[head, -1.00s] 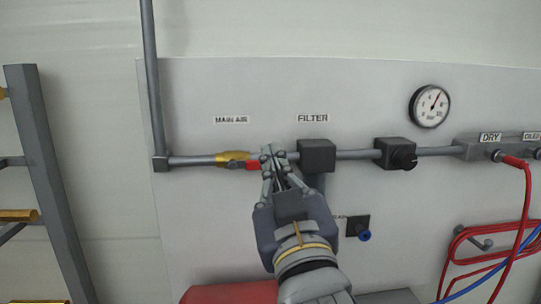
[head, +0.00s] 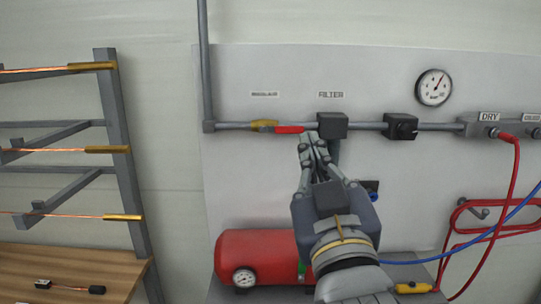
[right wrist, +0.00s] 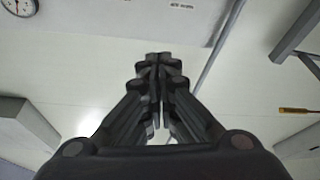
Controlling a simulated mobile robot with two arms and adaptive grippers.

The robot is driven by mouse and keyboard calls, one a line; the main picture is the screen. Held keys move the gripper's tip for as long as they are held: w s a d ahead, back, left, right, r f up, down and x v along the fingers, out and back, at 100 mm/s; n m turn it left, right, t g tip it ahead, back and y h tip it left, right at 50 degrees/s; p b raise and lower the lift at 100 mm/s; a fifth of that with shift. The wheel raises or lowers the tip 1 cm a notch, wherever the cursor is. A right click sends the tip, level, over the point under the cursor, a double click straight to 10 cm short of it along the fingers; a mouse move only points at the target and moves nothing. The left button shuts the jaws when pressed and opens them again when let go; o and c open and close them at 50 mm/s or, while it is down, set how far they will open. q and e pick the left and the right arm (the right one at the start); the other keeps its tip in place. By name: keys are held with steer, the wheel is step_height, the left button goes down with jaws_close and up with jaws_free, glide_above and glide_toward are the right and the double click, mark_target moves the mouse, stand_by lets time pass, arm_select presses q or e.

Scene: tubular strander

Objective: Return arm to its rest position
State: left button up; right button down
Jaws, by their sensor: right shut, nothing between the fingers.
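My right gripper (head: 311,139) is in front of the air panel, just below the pipe, with its fingers together and nothing between them. In the right wrist view its closed fingers (right wrist: 157,60) point up the picture, empty. The brass main air valve (head: 264,126) sits on the pipe, and its red handle (head: 289,129) lies along the pipe to the right. The fingertips are close to the handle's right end; I cannot tell whether they touch it. My left gripper is not in view.
A black filter block (head: 332,125), a regulator (head: 400,126) and a gauge (head: 434,87) are on the panel. A red tank (head: 262,257) stands below. Red hose (head: 516,170) hangs at right. A rack (head: 119,150) with copper rods and a wooden table (head: 75,262) are at left.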

steer(key=d+f+g, duration=0.2)
steer(key=f+g, duration=0.1)
steer(key=f, duration=0.8)
steer(key=d+f+g+h, duration=0.1)
steer(key=d+f+g, duration=0.2)
steer(key=f, duration=0.7)
steer(key=d+f+g, duration=0.2)
steer(key=f+g, duration=0.1)
steer(key=f, duration=0.8)
steer(key=s+d+f+m+g, duration=0.1)
steer(key=s+d+f+g, duration=0.35)
steer(key=s+f, duration=0.75)
steer(key=s+d+f+g, duration=0.3)
steer(key=s+f+g, duration=0.2)
steer(key=s+f, duration=0.65)
step_height(320, 180, down, 25)
steer(key=s+g, duration=0.1)
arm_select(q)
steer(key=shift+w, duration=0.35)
arm_select(e)
steer(key=s+d+f+g, duration=0.1)
steer(key=s+d+f, duration=0.2)
steer(key=s+f, duration=1.3)
steer(key=shift+s+f+h, duration=0.3)
steer(key=shift+s, duration=0.3)
